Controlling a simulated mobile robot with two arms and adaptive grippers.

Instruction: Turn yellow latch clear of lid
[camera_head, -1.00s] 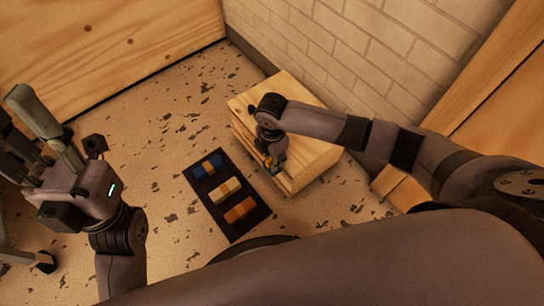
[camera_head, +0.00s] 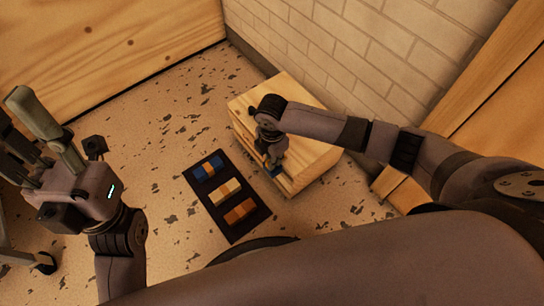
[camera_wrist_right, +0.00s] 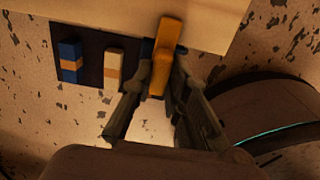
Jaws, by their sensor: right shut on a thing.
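The wooden box (camera_head: 310,155) stands on the floor against the brick wall; its pale top edge shows in the right wrist view (camera_wrist_right: 105,12). The yellow-orange latch (camera_wrist_right: 168,40) is a short bar that crosses the box edge in that view. My right gripper (camera_head: 270,160) is at the box's front face; in the right wrist view its two fingers (camera_wrist_right: 160,76) are closed on either side of the latch. In the head view the gripper hides most of the latch, and a blue patch (camera_head: 276,170) shows beside the fingers. My left gripper (camera_head: 14,116) is raised at the far left, open and empty.
A dark mat (camera_head: 208,208) lies on the floor in front of the box. It carries blue (camera_head: 208,167), cream (camera_head: 224,189) and orange (camera_head: 239,211) banded pieces. Wooden panels stand at the back left and right.

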